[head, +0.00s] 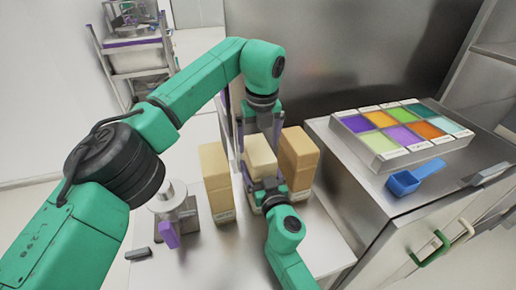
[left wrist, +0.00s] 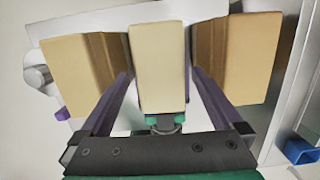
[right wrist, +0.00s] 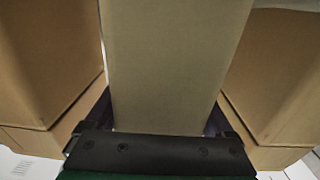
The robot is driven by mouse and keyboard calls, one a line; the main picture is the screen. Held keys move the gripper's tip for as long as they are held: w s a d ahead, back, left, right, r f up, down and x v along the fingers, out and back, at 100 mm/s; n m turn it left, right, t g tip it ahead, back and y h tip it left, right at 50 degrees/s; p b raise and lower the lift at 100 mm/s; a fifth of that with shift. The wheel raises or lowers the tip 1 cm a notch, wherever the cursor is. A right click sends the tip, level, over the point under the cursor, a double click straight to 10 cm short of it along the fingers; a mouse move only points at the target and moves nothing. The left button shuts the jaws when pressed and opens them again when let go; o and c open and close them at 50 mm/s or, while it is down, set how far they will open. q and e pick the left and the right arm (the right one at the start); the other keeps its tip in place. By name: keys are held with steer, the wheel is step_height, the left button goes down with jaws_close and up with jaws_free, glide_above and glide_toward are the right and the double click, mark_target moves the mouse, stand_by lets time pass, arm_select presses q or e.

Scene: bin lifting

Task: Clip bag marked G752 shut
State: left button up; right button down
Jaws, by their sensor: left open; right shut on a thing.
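Three tan paper bags stand in a row on the white table: a left bag (head: 216,182), a middle bag (head: 261,155) and a right bag (head: 298,152). Marks on their lower fronts are too small to read, so I cannot tell which is G752. My right gripper (head: 264,186) is shut on the middle bag's lower part from the front; the bag fills the right wrist view (right wrist: 175,60). My left gripper (head: 260,138) points down from above, open, its fingers on either side of the middle bag's top (left wrist: 157,65). I cannot make out a clip for certain.
A metal device with a purple part (head: 169,234) stands left of the bags, with a small grey piece (head: 139,253) before it. The right counter holds a tray of coloured compartments (head: 395,158) and a blue scoop (head: 404,183). The side bags stand close to my grippers.

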steer(key=shift+f, duration=0.1)
jaws_free()
arm_select(q)
step_height(320, 180, up, 8)
steer(key=s, duration=0.1)
steer(key=shift+d+r, duration=0.15)
steer(key=shift+r, duration=0.05)
step_height(320, 180, down, 4)
steer(key=b, duration=0.3)
steer(key=shift+s+r+b, duration=0.1)
steer(key=shift+r+b, duration=0.15)
steer(key=shift+b, duration=0.05)
arm_select(e)
steer(key=v, duration=1.4)
steer(key=shift+s, duration=0.25)
steer(key=shift+d, duration=0.1)
